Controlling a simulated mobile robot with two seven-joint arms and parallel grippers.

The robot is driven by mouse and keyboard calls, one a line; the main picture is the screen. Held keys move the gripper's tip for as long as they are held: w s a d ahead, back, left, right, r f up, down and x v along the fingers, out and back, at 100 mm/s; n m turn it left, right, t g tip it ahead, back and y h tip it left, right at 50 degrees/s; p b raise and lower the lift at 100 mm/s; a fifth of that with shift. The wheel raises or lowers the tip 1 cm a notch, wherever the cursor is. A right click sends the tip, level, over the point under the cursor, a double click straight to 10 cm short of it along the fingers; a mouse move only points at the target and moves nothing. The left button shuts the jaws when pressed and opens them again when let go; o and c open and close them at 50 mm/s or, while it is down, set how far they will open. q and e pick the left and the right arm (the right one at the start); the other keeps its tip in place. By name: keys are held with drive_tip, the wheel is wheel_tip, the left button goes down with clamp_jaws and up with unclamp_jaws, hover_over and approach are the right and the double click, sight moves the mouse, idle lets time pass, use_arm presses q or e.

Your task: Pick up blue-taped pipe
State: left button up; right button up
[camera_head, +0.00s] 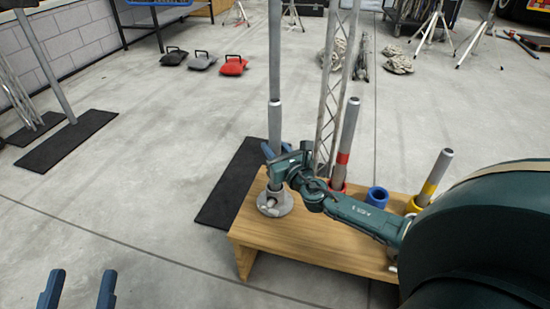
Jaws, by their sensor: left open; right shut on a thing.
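A grey metal pipe (275,122) stands upright at the left end of the wooden bench. Its lower end is at a round grey flange (275,204), and I cannot tell whether it is seated. My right gripper (275,152) is shut on this pipe around its middle. No blue tape shows on it; the gripper hides part of it. A blue ring holder (377,196) on the bench is empty. My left gripper (78,290) is open and empty at the bottom left, over the floor, away from the bench.
On the wooden bench (315,240), a red-taped pipe (347,135) and a yellow-taped pipe (435,175) stand tilted in ring holders. A lattice truss (333,80) and a tall pole (274,45) rise behind. A black mat (225,195) lies left of the bench.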

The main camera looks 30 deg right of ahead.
clamp_jaws()
